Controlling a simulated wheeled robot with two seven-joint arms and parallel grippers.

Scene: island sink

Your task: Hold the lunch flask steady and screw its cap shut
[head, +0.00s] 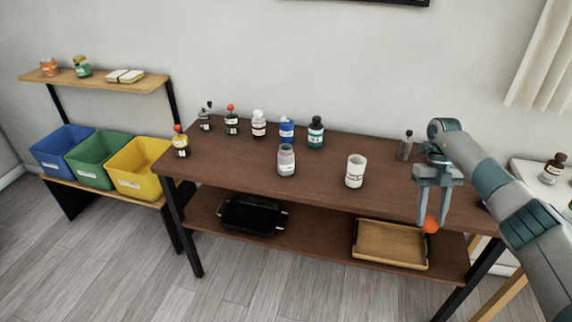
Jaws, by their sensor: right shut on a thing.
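My right gripper (432,218) is at the right of the head view, pointing down in front of the table's front edge. It is shut on a small orange-red round piece (431,225); I cannot tell whether this is the flask's cap. A white cylindrical container (355,172) with a label stands upright on the table, left of the gripper and apart from it; it may be the lunch flask. A clear greyish jar (286,161) stands upright to its left. My left gripper is not in view.
Several bottles, including a blue one (287,131) and a dark green one (316,133), stand along the back of the brown table (240,173). A grey shaker (405,148) stands near my right arm. A black tray (252,215) and wooden tray (390,245) sit on the lower shelf.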

